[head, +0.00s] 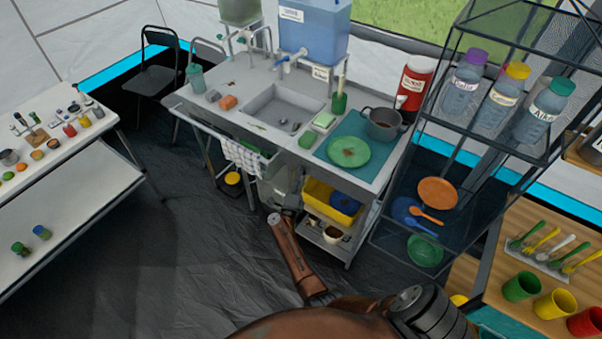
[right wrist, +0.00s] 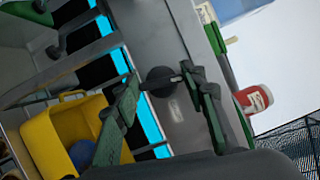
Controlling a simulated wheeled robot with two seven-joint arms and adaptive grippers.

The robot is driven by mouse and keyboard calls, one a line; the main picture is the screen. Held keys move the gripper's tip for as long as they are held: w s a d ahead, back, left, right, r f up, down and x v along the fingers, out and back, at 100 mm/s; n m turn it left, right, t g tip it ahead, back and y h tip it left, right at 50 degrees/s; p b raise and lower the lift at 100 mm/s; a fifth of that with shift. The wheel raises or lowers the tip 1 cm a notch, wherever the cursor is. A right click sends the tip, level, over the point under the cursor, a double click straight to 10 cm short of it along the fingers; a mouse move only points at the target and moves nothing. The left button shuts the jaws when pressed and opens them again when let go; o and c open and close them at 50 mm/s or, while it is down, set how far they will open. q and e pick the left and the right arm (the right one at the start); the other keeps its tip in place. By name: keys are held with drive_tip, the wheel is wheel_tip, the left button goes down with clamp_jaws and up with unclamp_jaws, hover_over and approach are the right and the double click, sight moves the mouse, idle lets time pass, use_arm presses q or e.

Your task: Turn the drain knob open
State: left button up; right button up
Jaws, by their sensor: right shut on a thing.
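The drain knob (right wrist: 159,81) is a dark round piece under the sink in the right wrist view. My right gripper (right wrist: 163,76) is shut on it, one dark green finger on each side. In the head view my right gripper (head: 286,212) is low at the front of the sink unit, at the end of my brown arm; the knob cannot be made out there. The metal sink (head: 285,107) is set in the grey counter above. My left gripper is not in view.
A yellow bin (head: 332,197) sits on the shelf just right of my gripper; it is close in the right wrist view (right wrist: 55,140). A checked towel (head: 241,156) hangs on the front rail. The dark floor (head: 150,235) at left is clear.

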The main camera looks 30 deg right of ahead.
drive_tip(key=shift+n+p, duration=1)
drive_tip(key=shift+p, duration=0.2)
drive_tip(key=shift+f, duration=0.1)
drive_tip(key=shift+g+y, duration=0.3)
drive_tip(key=o, duration=1.2)
